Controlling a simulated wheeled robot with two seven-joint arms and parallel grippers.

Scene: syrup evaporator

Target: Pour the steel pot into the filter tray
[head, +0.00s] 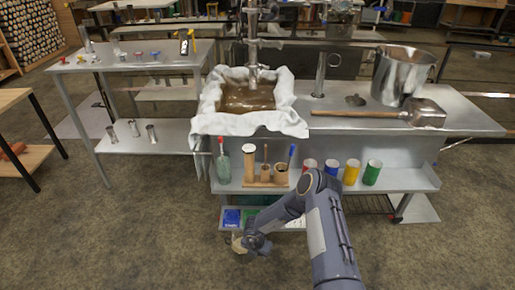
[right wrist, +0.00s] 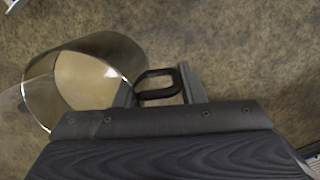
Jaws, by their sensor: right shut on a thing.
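A shiny steel pot (right wrist: 90,75) with a black loop handle shows in the right wrist view. Its round opening shows a tan surface inside; I cannot tell whether this is liquid. My right gripper (right wrist: 160,88) is shut on the pot's handle. In the head view my right gripper (head: 252,243) is low, near the bench's lower shelf, with the pot (head: 239,244) small and partly hidden at its left. The filter tray (head: 240,124) is lined with white cloth and holds brown liquid; it sits on the bench, above and away from my gripper. My left gripper is out of view.
A larger steel pot (head: 399,76) and a wooden-handled scoop (head: 425,113) rest on the bench's right side. The shelf below holds a wooden rack (head: 265,183) and coloured cups (head: 350,172). A steel side table (head: 130,62) stands left. Open floor lies in front.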

